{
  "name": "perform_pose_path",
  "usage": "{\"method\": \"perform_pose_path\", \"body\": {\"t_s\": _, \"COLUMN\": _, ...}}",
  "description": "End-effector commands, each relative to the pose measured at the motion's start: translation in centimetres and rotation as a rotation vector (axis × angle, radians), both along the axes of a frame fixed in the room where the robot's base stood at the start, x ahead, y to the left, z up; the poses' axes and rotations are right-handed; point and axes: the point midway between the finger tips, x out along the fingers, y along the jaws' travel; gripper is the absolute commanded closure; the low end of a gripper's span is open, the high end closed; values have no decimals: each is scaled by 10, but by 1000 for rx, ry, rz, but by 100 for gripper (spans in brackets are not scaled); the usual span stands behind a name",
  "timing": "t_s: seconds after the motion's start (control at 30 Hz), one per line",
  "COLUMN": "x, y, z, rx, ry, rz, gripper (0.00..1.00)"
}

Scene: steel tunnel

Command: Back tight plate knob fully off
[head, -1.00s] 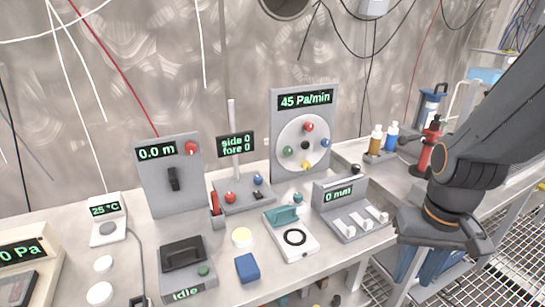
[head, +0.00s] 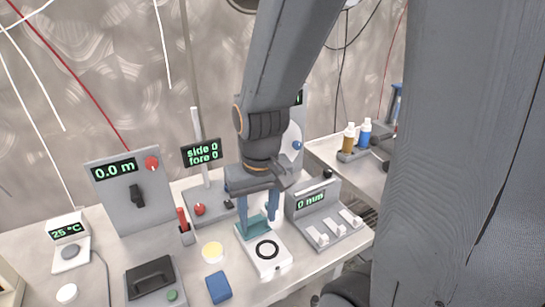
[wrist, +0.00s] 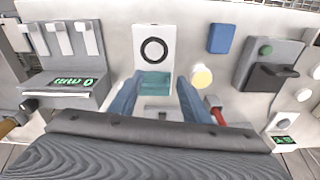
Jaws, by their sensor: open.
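The grey panel with the round plate of coloured knobs stands at the back, mostly hidden behind my arm in the head view. Only a strip of the round plate (head: 291,135), one blue knob (head: 297,145) and the edge of its display show. I cannot read the display. My gripper (head: 260,212) points down in front of that panel, its blue fingers apart. In the wrist view the fingers (wrist: 160,80) are open on either side of the teal block (wrist: 154,84) on the white box with a black ring (wrist: 153,48). I cannot tell whether they touch it.
A box reading 0 mm (head: 311,199) with white levers is close right. A display post (head: 201,152) and a red-handled holder (head: 184,227) stand left. A yellow-topped disc (head: 212,252) and blue block (head: 218,287) lie in front. Bottles (head: 349,137) stand back right.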

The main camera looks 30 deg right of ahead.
Motion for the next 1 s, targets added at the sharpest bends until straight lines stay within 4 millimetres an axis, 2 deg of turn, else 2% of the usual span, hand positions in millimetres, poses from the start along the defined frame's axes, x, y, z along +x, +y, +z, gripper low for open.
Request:
{"method": "perform_pose_path", "body": {"t_s": 0.03, "x": 2, "y": -1, "z": 20, "rx": 5, "ry": -20, "rz": -30, "gripper": 57}}
{"method": "perform_pose_path", "body": {"t_s": 0.17, "x": 18, "y": -5, "z": 46, "rx": 35, "ry": -71, "rz": -173, "gripper": 57}}
{"method": "perform_pose_path", "body": {"t_s": 0.27, "x": 41, "y": -17, "z": 60, "rx": 93, "ry": -100, "rz": -440, "gripper": 57}}
{"method": "perform_pose_path", "body": {"t_s": 0.57, "x": 108, "y": -71, "z": 47, "rx": 326, "ry": -63, "rz": -1435, "gripper": 57}}
{"method": "perform_pose_path", "body": {"t_s": 0.8, "x": 159, "y": -135, "z": 29, "rx": 560, "ry": 37, "rz": -2325, "gripper": 57}}
{"method": "perform_pose_path", "body": {"t_s": 0.9, "x": 174, "y": -158, "z": 23, "rx": 644, "ry": 88, "rz": -2604, "gripper": 57}}
{"method": "perform_pose_path", "body": {"t_s": 1.0, "x": 183, "y": -175, "z": 18, "rx": 704, "ry": 131, "rz": -2796, "gripper": 57}}
